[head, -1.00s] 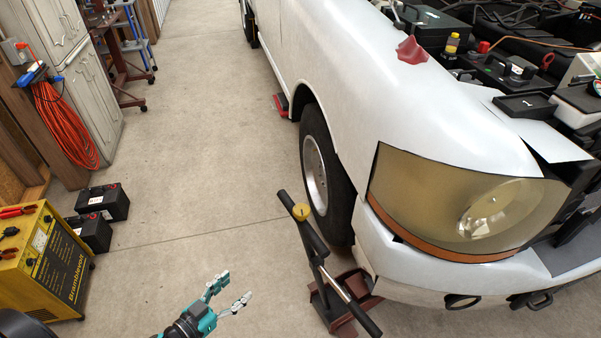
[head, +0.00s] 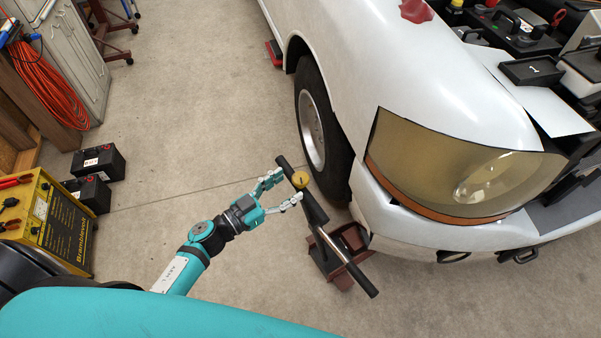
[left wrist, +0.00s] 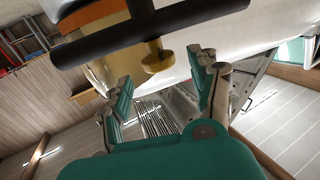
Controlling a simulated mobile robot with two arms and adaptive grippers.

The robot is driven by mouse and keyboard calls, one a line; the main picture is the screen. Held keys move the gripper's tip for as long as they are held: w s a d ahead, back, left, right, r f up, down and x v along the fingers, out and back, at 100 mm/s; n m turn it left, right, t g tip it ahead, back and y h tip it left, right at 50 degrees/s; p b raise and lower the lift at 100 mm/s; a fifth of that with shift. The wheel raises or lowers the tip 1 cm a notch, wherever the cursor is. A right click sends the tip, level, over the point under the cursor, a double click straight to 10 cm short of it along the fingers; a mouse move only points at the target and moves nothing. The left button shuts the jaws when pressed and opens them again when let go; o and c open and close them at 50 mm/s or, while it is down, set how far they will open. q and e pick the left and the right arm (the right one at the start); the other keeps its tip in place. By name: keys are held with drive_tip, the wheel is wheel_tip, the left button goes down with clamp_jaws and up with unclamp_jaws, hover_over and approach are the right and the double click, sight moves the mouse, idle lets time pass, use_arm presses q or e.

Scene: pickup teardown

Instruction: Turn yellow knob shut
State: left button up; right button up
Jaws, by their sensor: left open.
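The yellow knob (head: 300,179) sits near the upper end of the black T-handle (head: 313,210) of a floor jack (head: 340,250) beside the white pickup's front wheel. My left gripper (head: 284,190) is open, with its two fingers pointing at the knob from the left. In the left wrist view the yellow knob (left wrist: 157,57) hangs below the black handle bar, beyond and between the open fingertips (left wrist: 165,75). I see no grip on it. My right gripper is in neither view.
The white pickup (head: 440,110) with its big headlight stands close on the right. A yellow charger box (head: 48,220) and black batteries (head: 97,162) stand on the floor at left. The concrete between them is clear.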

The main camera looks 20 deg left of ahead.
sight(294, 182)
use_arm(q)
drive_tip(key=x, duration=0.4)
drive_tip(key=shift+w+d, duration=0.3)
drive_tip(key=shift+w, duration=0.15)
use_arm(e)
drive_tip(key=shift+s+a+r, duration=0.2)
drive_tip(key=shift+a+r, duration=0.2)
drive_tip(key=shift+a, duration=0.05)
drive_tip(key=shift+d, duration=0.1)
use_arm(q)
drive_tip(key=shift+c, duration=0.9)
drive_tip(key=c, duration=1)
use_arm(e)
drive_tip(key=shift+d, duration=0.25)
